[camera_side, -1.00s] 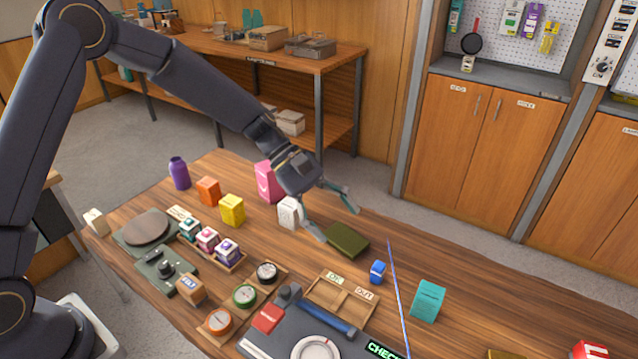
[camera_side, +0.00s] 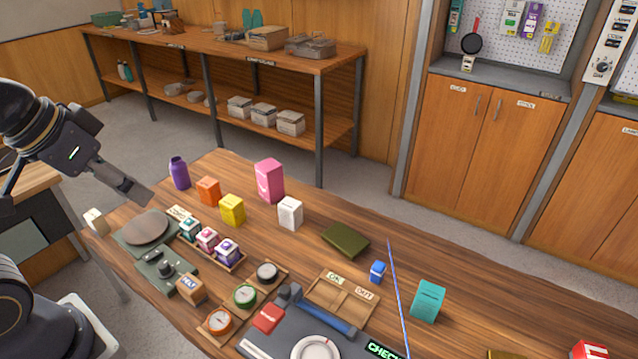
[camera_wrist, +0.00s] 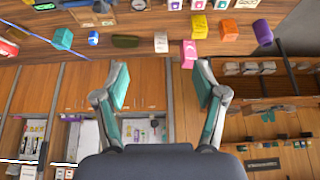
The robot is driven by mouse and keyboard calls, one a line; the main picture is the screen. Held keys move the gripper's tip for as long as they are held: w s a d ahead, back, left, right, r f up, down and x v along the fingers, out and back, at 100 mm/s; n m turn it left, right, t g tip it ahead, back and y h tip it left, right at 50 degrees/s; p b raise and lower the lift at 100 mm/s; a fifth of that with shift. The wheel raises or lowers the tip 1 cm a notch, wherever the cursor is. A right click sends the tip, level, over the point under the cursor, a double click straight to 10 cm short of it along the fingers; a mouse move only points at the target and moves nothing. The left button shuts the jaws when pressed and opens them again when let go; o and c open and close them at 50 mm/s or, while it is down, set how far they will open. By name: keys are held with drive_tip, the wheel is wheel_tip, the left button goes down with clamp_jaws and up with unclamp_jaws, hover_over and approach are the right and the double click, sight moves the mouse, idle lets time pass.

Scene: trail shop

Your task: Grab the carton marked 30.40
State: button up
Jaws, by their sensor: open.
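Several cartons stand on the wooden table, and I cannot read 30.40 on any of them. They include a pink carton (camera_side: 269,180), a white carton (camera_side: 290,213), a yellow carton (camera_side: 232,210), an orange carton (camera_side: 208,191) and a teal carton (camera_side: 428,301). My gripper (camera_side: 75,192) is raised at the far left, away from these cartons. In the wrist view my gripper (camera_wrist: 162,88) is open with nothing between its teal-padded fingers. That view also shows the pink carton (camera_wrist: 189,54) and the white carton (camera_wrist: 160,43) beyond the fingertips.
A purple bottle (camera_side: 179,173) stands at the back left. An olive flat item (camera_side: 345,240) and a small blue box (camera_side: 377,272) lie right of the white carton.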

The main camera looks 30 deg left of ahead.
idle(0.4)
drive_tip(key=shift+o, duration=1.3)
